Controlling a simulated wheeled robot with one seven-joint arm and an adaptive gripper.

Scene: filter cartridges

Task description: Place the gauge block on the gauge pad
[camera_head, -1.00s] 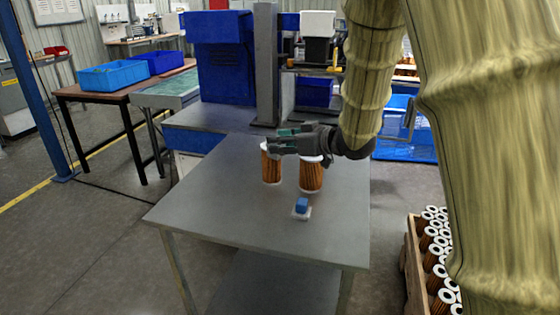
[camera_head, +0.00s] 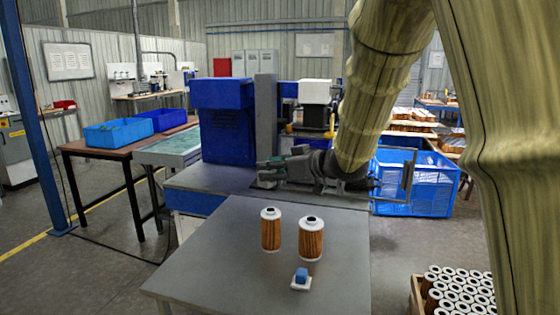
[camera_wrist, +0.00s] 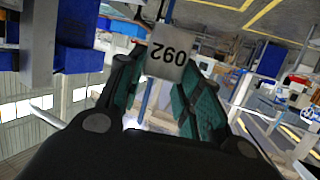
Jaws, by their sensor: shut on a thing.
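My gripper (camera_head: 268,164) is raised beyond the near table, in front of the machine in the head view. In the wrist view its green-padded fingers (camera_wrist: 158,90) are shut on a light grey block (camera_wrist: 167,61) with dark digits on its face. I take this to be the gauge block; it is held clear of any surface. In the head view I cannot make the block out. A small white square base (camera_head: 301,285) with a blue piece (camera_head: 301,274) on it sits near the table's front; I cannot tell whether it is the gauge pad.
Two orange filter cartridges (camera_head: 270,230) (camera_head: 311,240) stand upright on the grey table (camera_head: 215,265). Behind are a blue machine (camera_head: 227,125) and a grey post (camera_head: 266,125). A blue crate (camera_head: 420,180) is at right; a box of cartridges (camera_head: 416,295) is lower right. The table's left part is clear.

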